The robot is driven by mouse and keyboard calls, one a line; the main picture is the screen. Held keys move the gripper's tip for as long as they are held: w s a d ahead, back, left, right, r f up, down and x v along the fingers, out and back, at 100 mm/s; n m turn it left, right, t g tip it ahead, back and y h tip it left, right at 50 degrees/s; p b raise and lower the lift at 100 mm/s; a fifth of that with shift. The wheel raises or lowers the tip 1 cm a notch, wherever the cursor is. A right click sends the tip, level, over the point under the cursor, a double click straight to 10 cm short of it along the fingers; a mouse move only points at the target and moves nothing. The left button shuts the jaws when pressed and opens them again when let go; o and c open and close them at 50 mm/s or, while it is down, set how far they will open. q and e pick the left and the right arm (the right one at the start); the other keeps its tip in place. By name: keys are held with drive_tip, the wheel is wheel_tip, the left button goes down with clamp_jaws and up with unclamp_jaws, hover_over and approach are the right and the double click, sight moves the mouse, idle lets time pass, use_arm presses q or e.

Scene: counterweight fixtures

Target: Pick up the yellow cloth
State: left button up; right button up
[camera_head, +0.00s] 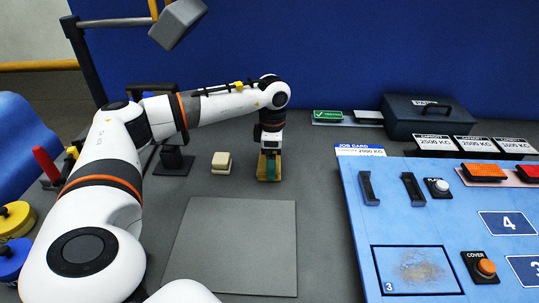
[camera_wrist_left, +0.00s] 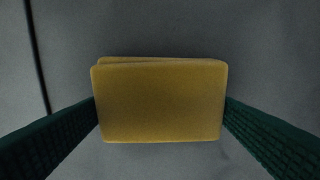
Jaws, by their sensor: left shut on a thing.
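The yellow cloth (camera_wrist_left: 160,100) is a folded, block-shaped pad between the two dark green fingers of my left gripper (camera_wrist_left: 160,125) in the left wrist view. Both fingers touch its sides, so the gripper is shut on it. In the head view the left gripper (camera_head: 270,172) points straight down at the grey table, and a bit of the yellow cloth (camera_head: 262,163) shows beside its finger. I cannot tell whether the cloth touches the table. My right gripper is not in view.
A cream block (camera_head: 221,163) sits left of the gripper. A grey mat (camera_head: 235,245) lies in front. A blue panel (camera_head: 440,225) with buttons and handles fills the right. A dark case (camera_head: 430,115) stands at the back right. A grey block (camera_head: 178,22) hangs at the upper left.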

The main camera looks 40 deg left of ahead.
use_arm(q)
wheel_tip(320, 180, up, 10)
drive_tip(key=shift+b, duration=0.35)
